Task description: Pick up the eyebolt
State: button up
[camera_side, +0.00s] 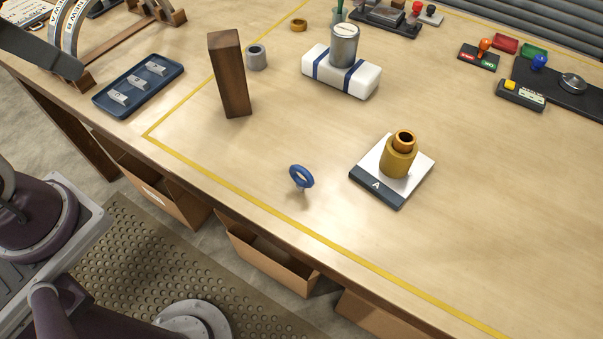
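The eyebolt (301,177) has a blue ring and a short pale shank below it. It is on the bare wooden table inside the yellow line, near the front edge, with the ring uppermost and leaning slightly. Its lower end is too small to make out clearly. Nothing touches the eyebolt. My gripper's fingers do not show; only parts of my arm appear at the left edge.
Right of the eyebolt, a plate marked A (378,187) carries a brass cylinder (399,157). A tall wooden block (230,75), a grey ring (256,57) and a white block (340,75) bearing a metal canister (344,45) stand behind. The table around the eyebolt is clear.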

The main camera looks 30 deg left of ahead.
aim_at(304, 183)
jog(key=w+a+r+m+t+y, duration=0.15)
jog(key=w+r+t, duration=0.3)
jog(key=w, duration=0.45)
jog(key=w+a+r+m+t+y, duration=0.1)
jog(key=w+a+r+t, duration=0.3)
jog(key=w, duration=0.5)
jog(key=w+d+r+m+h, duration=0.1)
jog(key=w+d+m+h, duration=0.35)
jog(key=d, duration=0.25)
jog(key=w+d+m+h, duration=0.4)
jog(key=d+h, duration=0.1)
jog(key=d, duration=0.2)
jog(key=s+d+f+m+g+h, duration=0.6)
jog(key=s+d+f+m+g, duration=0.25)
jog(key=s+g, duration=0.3)
jog(key=shift+g+h, duration=0.3)
jog(key=shift+g, duration=0.5)
jog(key=f, duration=2.4)
jog(key=shift+s+d+f, duration=0.1)
jog(key=shift+s, duration=0.25)
jog(key=x, duration=0.6)
jog(key=shift+d+f, duration=0.1)
jog(key=shift+f, duration=0.1)
jog(key=shift+w+d+f, duration=0.1)
jog(key=shift+d, duration=0.2)
grip_shut()
